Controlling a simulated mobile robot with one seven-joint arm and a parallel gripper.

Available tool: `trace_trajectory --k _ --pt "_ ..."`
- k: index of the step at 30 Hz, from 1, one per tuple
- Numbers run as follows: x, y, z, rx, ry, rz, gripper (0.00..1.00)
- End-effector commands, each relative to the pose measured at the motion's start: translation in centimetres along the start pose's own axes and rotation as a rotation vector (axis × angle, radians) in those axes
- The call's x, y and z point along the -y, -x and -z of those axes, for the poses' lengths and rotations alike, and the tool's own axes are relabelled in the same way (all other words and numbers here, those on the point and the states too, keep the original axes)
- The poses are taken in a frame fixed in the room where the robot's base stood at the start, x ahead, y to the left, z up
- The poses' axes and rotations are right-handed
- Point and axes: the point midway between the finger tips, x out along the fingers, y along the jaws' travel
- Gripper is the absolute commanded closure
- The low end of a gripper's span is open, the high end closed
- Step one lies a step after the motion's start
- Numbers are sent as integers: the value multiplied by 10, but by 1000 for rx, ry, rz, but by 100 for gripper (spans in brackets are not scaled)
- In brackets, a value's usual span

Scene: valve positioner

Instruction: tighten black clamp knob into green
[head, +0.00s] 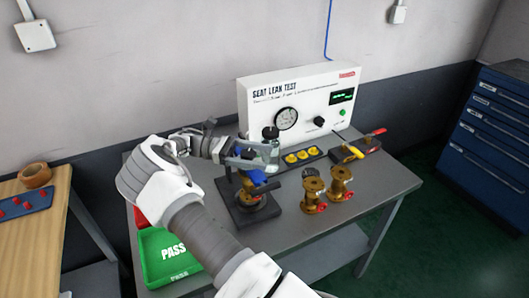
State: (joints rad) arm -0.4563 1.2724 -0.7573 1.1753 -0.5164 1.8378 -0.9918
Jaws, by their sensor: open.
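The black clamp knob (270,132) sits at the top of a dark clamp stand (243,218) on the grey bench. A brass valve (250,198) with a blue part (257,178) stands on the base of this stand. My gripper (262,154) is open, close below and around the knob's level; I cannot tell whether its fingers touch the knob or the clamp. My gripper and wrist hide part of the stand. No green mark for the knob can be made out at this size.
A white seat leak test panel (298,92) with a gauge stands behind. Two brass valves (313,190) (340,182) stand to the right. Yellow parts (303,156) and tools (353,151) lie at the back right. A green PASS tray (168,262) is front left.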

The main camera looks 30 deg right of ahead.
Motion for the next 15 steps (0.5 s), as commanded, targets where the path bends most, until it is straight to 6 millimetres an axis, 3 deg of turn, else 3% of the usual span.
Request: trace_trajectory --k 4,8,15 --pt "0 0 -14 -1 -1 0 17" --pt "0 0 -40 -4 -2 1 17" --pt "4 -38 -63 -1 1 4 17"
